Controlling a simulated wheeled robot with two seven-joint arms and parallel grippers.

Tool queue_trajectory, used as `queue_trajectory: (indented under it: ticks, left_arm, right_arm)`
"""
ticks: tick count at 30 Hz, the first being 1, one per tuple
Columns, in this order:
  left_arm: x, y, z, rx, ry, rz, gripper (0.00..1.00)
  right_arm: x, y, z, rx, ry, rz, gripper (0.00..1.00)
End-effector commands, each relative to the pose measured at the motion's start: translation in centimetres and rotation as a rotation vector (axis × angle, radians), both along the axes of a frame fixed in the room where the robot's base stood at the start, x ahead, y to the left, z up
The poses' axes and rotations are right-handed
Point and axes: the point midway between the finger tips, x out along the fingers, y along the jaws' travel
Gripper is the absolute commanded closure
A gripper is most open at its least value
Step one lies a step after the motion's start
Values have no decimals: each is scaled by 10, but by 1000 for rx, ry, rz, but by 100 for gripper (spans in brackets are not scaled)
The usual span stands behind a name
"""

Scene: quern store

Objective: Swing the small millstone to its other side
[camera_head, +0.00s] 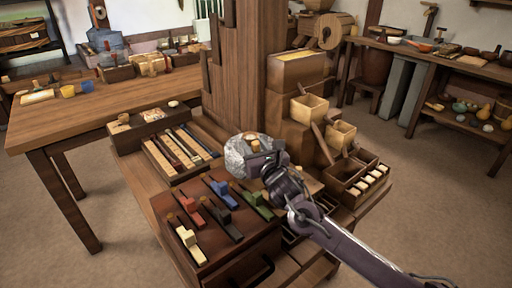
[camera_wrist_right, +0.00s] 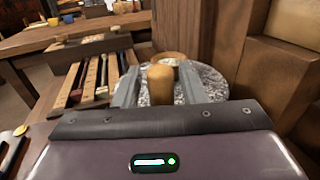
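The small millstone (camera_head: 236,160) is a round, grey speckled stone on the bench beside the wooden post. It also shows in the right wrist view (camera_wrist_right: 212,82), partly hidden behind my gripper. An upright wooden handle peg (camera_wrist_right: 160,86) stands at its near side, and a pale wooden ring or cup (camera_wrist_right: 172,58) sits at its middle. My right gripper (camera_head: 258,158) is at the stone's right side in the head view. In the right wrist view its two grey fingers stand either side of the peg, with a gap visible on both sides. My left gripper is not in view.
The thick wooden post (camera_head: 243,70) rises close behind the stone. A box with coloured sliders (camera_head: 215,215) lies in front, and a slotted tray (camera_head: 180,150) lies to the left. Stepped wooden hoppers (camera_head: 310,107) and a compartment box (camera_head: 358,178) stand to the right.

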Motion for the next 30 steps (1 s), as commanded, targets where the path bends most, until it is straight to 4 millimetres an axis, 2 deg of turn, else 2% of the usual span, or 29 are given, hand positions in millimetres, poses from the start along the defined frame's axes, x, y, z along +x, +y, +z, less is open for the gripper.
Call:
queue_trajectory:
  ticks: [11,22,25,30]
  left_arm:
    - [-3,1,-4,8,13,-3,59]
    - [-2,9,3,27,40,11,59]
    - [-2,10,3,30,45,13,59]
    - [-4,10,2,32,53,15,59]
  right_arm:
    - [-5,-2,0,0,-1,0,58]
    - [-58,-18,0,0,1,0,58]
    - [-67,-20,0,0,1,1,58]
    - [-72,-21,0,1,-1,0,58]
